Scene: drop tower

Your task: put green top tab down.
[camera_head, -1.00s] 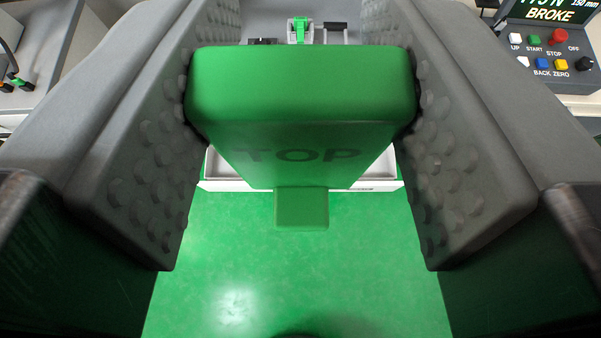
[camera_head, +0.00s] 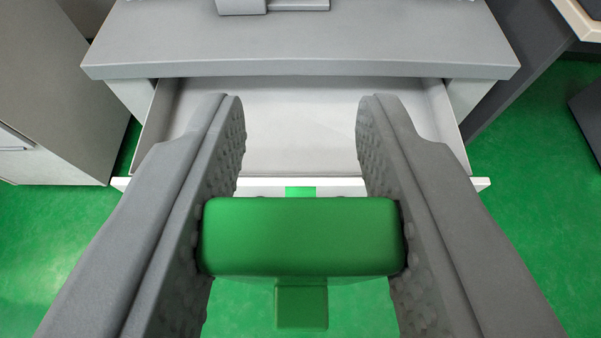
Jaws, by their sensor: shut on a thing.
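The green top tab (camera_head: 302,238) is a thick green block with a small square stub (camera_head: 301,305) on its near lower side. My gripper (camera_head: 300,225) is shut on it, one textured grey finger pressed to each end. The tab is held in the air in front of an open drawer (camera_head: 300,120). The word TOP on the tab is not seen from this angle. Part of the drawer's front is hidden behind the tab and the fingers.
The drawer is pale grey, and the visible part of its inside is empty. A grey bench top (camera_head: 300,45) lies above and behind it. A grey cabinet (camera_head: 60,100) stands at left.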

